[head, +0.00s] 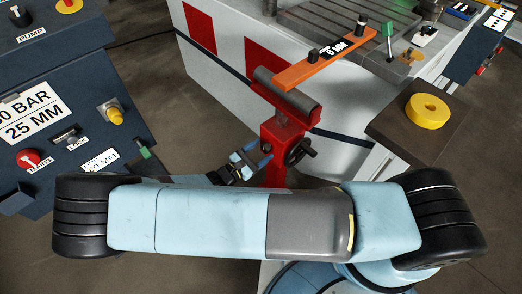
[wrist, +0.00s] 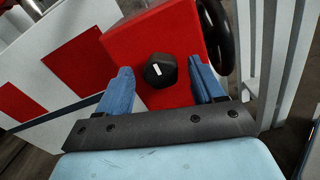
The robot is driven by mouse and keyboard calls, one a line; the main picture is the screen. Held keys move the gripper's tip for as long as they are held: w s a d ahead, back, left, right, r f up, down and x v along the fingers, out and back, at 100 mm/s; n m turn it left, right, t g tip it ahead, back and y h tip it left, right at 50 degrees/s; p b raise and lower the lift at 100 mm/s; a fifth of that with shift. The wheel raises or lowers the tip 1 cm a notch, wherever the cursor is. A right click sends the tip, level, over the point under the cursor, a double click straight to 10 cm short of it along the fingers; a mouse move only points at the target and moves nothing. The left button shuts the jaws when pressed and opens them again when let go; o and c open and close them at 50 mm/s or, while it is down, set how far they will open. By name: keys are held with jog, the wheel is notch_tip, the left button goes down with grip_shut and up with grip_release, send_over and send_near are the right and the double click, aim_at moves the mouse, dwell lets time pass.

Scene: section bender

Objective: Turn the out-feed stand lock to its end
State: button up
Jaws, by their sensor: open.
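The out-feed stand (head: 284,135) is a red post with a grey roller on top, in the middle of the head view. In the wrist view its red block (wrist: 130,45) fills the upper middle. A black faceted knob (wrist: 160,71), the likely lock, sits on that face with a short white mark, slightly tilted. My gripper (head: 252,158) is beside the post. In the wrist view its blue fingers (wrist: 161,78) are open, one on each side of the knob, with visible gaps. The knob is hard to make out in the head view.
A black handwheel (head: 299,151) is on the post's right side, close to my right finger. An orange bar (head: 320,55) lies above the roller.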

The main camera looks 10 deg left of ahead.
jog(key=shift+w+d, duration=0.3)
jog(key=shift+a, duration=0.1)
jog(key=c, duration=1.1)
